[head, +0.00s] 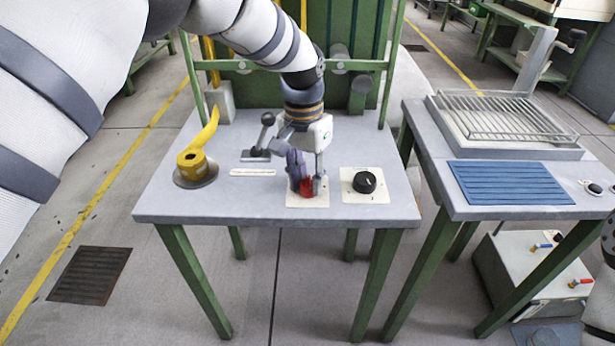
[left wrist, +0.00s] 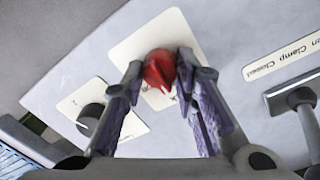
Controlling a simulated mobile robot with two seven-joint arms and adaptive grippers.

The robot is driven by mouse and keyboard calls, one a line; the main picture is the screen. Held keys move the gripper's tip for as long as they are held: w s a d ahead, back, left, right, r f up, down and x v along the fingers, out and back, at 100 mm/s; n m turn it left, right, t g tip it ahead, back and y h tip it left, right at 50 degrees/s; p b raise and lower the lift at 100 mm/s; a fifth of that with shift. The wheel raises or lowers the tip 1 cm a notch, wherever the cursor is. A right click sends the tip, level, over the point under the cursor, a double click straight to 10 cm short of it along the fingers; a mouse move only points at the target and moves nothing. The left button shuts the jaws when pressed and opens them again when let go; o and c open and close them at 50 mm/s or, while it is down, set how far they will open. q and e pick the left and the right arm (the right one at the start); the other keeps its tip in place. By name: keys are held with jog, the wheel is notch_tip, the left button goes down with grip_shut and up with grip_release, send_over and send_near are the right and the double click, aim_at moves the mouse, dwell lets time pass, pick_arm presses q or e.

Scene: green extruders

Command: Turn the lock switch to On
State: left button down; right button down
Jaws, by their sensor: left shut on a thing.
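The lock switch is a red knob (head: 306,187) on a pale square plate (head: 312,201) near the front edge of the grey table. It also shows in the left wrist view as a red pointed knob (left wrist: 160,70) on its white plate (left wrist: 150,38). My left gripper (head: 306,186) comes down from above and is shut on the red knob, with one fingertip on each side. The fingers hide part of the knob and most of the plate's lettering, so I cannot tell which position it points to. My right gripper is not in view.
A black round knob (head: 364,182) sits on a plate just right of the switch. Left are a black-handled lever (head: 262,135) and a yellow handle (head: 199,150). A second table (head: 430,150) with a wire rack (head: 505,118) and blue ribbed mat (head: 508,184) stands right.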

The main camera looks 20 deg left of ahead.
aim_at(305, 182)
pick_arm(q)
jog(key=c, duration=1.3)
grip_release()
jog(key=r, duration=1.2)
jog(key=shift+a, duration=0.3)
